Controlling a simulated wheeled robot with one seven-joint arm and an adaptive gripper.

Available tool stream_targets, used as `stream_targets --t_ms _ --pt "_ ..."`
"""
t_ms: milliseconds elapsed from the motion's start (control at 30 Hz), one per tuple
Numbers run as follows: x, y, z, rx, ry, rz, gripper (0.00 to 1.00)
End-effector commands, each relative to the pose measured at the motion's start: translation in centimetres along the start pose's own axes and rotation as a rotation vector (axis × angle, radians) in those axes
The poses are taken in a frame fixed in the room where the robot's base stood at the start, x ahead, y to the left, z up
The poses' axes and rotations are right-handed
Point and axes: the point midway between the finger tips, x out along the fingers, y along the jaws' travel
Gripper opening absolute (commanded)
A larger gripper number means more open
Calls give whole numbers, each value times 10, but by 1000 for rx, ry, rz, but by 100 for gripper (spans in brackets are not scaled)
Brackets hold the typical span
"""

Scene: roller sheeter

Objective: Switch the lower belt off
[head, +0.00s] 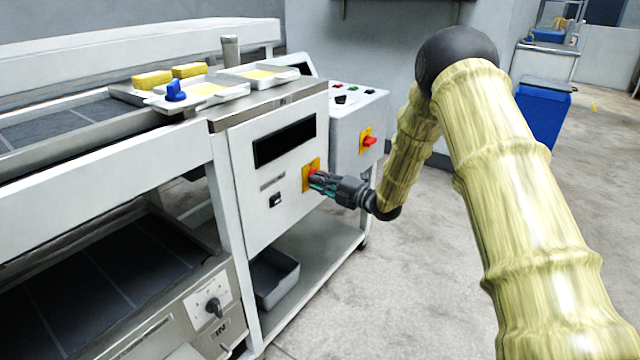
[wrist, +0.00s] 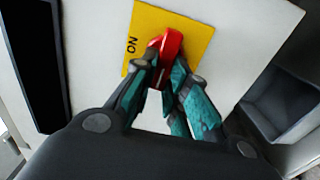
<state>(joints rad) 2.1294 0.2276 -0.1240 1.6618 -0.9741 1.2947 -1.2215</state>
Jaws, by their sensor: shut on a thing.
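A red rotary handle (wrist: 168,44) sits on a yellow plate (wrist: 199,32) in the wrist view, with "ON" printed near the plate's left edge. In the head view the yellow plate (head: 308,184) is on the white front panel of the machine, below a dark window. My gripper (head: 318,181) reaches it from the right. In the wrist view my gripper (wrist: 165,72) has its teal-padded fingers shut on the red handle, one on each side. The fingers hide the handle's lower part. The lower belt (head: 75,285) is a dark surface at bottom left in the head view.
A second red handle (head: 369,142) is on the control box to the right. A black knob (head: 214,307) is on the lower unit's side. A grey bin (head: 276,278) stands underneath.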

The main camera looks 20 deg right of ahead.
Motion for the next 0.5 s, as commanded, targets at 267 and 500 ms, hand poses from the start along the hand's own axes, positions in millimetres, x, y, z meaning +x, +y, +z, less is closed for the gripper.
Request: stream_targets --t_ms 267,500 --pt "-1 -2 0 -4 0 -4 0" --pt "-1 -2 -1 -3 1 -4 37"
